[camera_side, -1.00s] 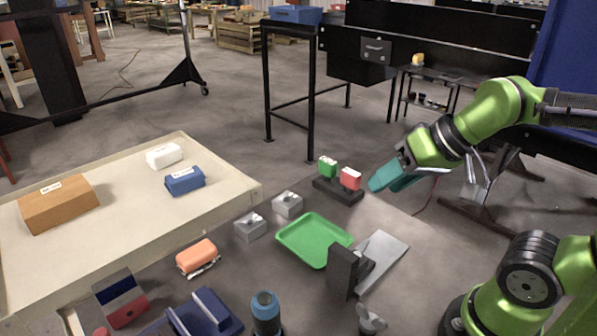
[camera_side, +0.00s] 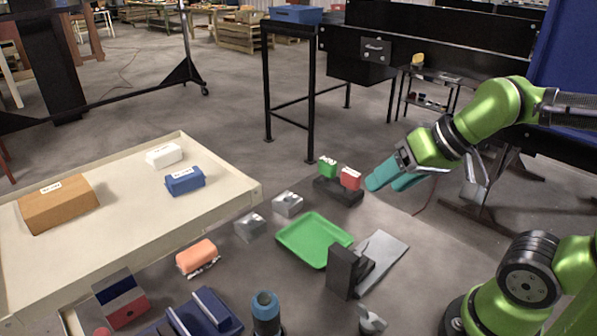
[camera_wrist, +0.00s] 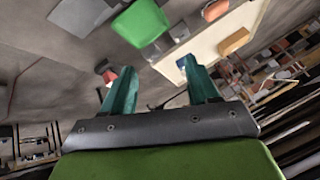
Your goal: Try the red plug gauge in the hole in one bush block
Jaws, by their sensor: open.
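The red plug gauge (camera_side: 350,178) stands in a dark rack (camera_side: 340,193), beside the green gauge (camera_side: 328,167). My gripper (camera_side: 384,184) is open and empty, just right of the red gauge in the side view. In the wrist view my two teal fingers (camera_wrist: 160,72) are spread apart. The red gauge (camera_wrist: 109,76) shows there by the left fingertip; I cannot tell whether they touch. Two grey bush blocks, one nearer the rack (camera_side: 288,204) and one farther left (camera_side: 250,227), stand on the table, each with something at its top too small to make out.
A green tray (camera_side: 314,240) lies in front of the blocks. A black bracket (camera_side: 342,272) stands beside it. A pale conveyor (camera_side: 120,225) on the left carries a brown box (camera_side: 58,203), a blue box (camera_side: 185,181) and a white box (camera_side: 164,155). An orange item (camera_side: 197,256) lies nearby.

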